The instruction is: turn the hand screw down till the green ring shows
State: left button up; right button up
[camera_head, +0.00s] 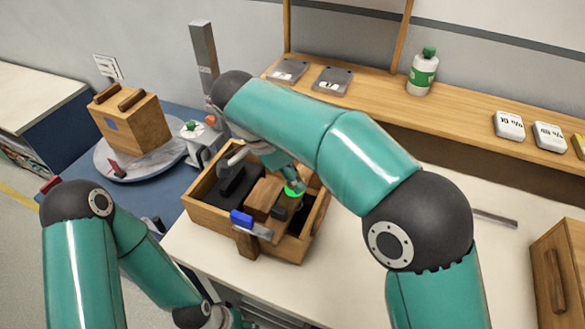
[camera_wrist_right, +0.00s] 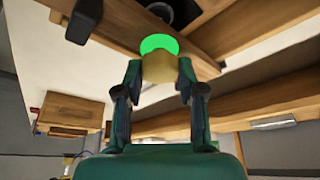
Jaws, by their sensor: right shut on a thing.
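A wooden box (camera_head: 205,212) stands on the white bench with a wooden block (camera_head: 264,197) and dark parts inside. A bright green ring (camera_head: 293,188) shows at the box's right part; it also shows in the right wrist view (camera_wrist_right: 158,43). My right gripper (camera_head: 287,176) reaches down to it from above. In the right wrist view its two fingers (camera_wrist_right: 160,72) are shut on the tan hand screw (camera_wrist_right: 159,67), just beside the green ring. The head view mostly hides the screw. My left arm is at the lower left, and its fingers are not seen.
A blue-handled tool (camera_head: 242,218) lies across the box's front. A round grey turntable (camera_head: 118,165) with a wooden case (camera_head: 130,123) stands at left. A shelf (camera_head: 385,108) behind holds a green-capped bottle (camera_head: 422,72). The bench right of the box is partly clear.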

jog(key=shift+m+g+p, duration=0.3)
jog(key=shift+m+p, duration=0.1)
jog(key=shift+m, duration=0.4)
jog(key=shift+f, duration=0.1)
jog(key=o, duration=1.1)
